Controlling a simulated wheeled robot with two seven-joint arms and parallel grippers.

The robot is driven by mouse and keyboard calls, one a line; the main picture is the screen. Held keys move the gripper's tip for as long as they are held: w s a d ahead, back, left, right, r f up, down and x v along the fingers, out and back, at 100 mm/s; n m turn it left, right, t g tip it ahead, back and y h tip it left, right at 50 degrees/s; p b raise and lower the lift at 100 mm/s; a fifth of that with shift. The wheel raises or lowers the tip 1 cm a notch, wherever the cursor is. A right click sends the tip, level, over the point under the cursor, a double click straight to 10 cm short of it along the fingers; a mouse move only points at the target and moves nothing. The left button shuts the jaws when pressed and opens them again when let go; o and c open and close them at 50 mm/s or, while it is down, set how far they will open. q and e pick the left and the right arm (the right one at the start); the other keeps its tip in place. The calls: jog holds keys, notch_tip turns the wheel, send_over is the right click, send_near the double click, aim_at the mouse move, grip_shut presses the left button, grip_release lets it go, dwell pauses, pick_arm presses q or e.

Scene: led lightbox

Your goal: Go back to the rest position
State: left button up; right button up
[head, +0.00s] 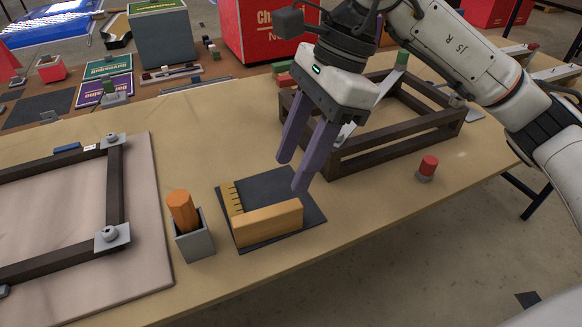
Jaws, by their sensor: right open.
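My right gripper (294,170) comes in from the upper right with its purple fingers pointing down. The fingers are apart with nothing between them. It hovers above the back right of a dark mat (283,187). On the mat lie a yellow-orange block (268,223) and a thin yellow toothed strip (234,198). The fingertips look apart from the block. My left gripper is not in view.
A grey holder (194,240) with an orange cylinder (182,208) stands left of the mat. A dark frame (400,140) is right of and behind the gripper. Another frame (115,190) lies on a board at left. A red-topped knob (428,166) stands near the table's front edge.

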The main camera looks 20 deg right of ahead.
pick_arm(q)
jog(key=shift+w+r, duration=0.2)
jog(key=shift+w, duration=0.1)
